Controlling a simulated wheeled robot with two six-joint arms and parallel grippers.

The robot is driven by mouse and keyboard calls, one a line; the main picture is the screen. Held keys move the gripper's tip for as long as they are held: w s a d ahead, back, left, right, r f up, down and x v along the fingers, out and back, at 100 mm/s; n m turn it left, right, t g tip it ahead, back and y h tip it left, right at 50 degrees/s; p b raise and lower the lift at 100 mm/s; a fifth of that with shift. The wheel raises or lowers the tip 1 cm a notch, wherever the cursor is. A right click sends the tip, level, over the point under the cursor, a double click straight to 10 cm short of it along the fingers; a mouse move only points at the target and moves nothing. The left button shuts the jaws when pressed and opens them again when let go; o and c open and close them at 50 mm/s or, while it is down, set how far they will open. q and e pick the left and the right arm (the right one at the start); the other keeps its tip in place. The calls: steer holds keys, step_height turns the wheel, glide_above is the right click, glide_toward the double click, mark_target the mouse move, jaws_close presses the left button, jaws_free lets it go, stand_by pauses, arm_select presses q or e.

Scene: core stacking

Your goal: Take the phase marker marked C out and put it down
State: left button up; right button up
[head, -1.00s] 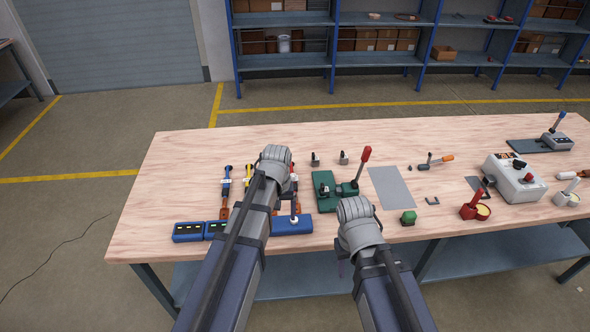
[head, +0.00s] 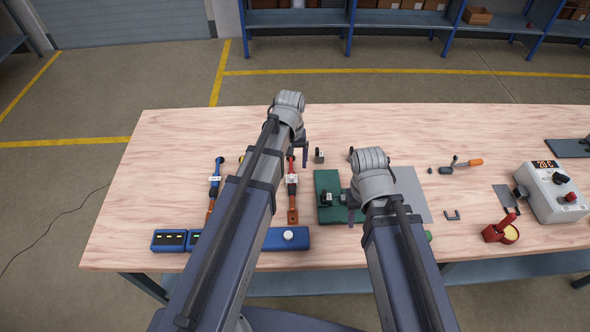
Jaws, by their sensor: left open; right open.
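The tags' letters are too small to read, so I cannot tell which is the phase marker C. A further cable is mostly hidden behind my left arm. My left gripper (head: 304,152) is open, just right of the red cable's upper end. My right gripper (head: 351,205) is open near the green press (head: 327,181); its fingers are mostly hidden by the wrist.
A small dark block (head: 319,155) stands behind the green press. A grey mat (head: 412,190) lies right of the press. A grey control box (head: 551,190) stands at the right. The table's back middle is clear.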

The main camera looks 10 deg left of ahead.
mark_target(292, 176)
arm_select(q)
steer(key=shift+w, duration=0.15)
steer(key=shift+f+b, duration=0.65)
steer(key=shift+b, duration=0.1)
steer(key=shift+f+b, duration=0.65)
steer(key=shift+f, duration=0.1)
arm_select(e)
step_height(292, 176, down, 3)
steer(key=shift+w+r, duration=0.1)
steer(key=shift+r, duration=0.05)
arm_select(q)
steer(key=shift+r, duration=0.1)
steer(key=f+b, duration=0.5)
steer(key=shift+s+f, duration=0.2)
arm_select(e)
step_height(292, 176, down, 5)
steer(key=shift+f, duration=0.1)
arm_select(q)
steer(key=shift+r, duration=0.1)
jaws_close()
